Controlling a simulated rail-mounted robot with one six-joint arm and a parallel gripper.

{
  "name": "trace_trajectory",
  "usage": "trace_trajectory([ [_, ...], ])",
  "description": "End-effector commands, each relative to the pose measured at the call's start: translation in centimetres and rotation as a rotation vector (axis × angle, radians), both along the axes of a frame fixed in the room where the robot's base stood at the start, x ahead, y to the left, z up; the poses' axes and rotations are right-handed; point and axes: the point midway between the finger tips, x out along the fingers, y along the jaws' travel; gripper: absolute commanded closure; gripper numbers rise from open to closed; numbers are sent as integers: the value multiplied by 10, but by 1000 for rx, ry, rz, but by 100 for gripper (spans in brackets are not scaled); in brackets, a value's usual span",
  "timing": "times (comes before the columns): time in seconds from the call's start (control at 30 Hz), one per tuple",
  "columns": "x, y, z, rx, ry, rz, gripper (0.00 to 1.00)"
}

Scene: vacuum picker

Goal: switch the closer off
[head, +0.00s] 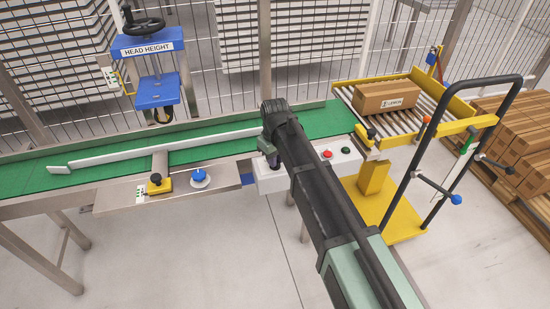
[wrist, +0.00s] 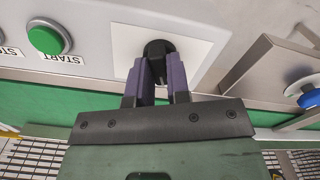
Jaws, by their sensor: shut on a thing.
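My gripper (wrist: 158,75) is shut on a black rotary knob (wrist: 157,48), one purple-grey finger on each side of it. The knob sits on a white plate (wrist: 125,42) on the front of a light grey control box. In the head view, my gripper (head: 272,158) is at the left part of this control box (head: 273,183), at the conveyor's front edge. My arm hides part of the box, and the knob is not clearly seen there. No lettering that names the closer is legible on the plate, and the knob's setting cannot be read.
A green START button (wrist: 48,37) is beside the plate. A red button (head: 327,154) shows right of my arm. A blue knob (head: 199,177) and a yellow block with a black knob (head: 155,184) are along the conveyor. A carton (head: 386,96) lies on the rollers.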

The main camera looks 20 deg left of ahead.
Motion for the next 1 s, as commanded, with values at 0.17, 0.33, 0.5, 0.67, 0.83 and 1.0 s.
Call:
trace_trajectory([
  [0.17, 0, 0, 0, -1, 1, 10, 100],
  [0.33, 0, 0, 0, -1, 1, 10, 100],
  [0.5, 0, 0, 0, -1, 1, 9, 69],
  [0.67, 0, 0, 0, 0, 0, 9, 57],
  [0.83, 0, 0, 0, 0, 0, 8, 57],
  [1.0, 0, 0, 17, 0, 0, 8, 57],
])
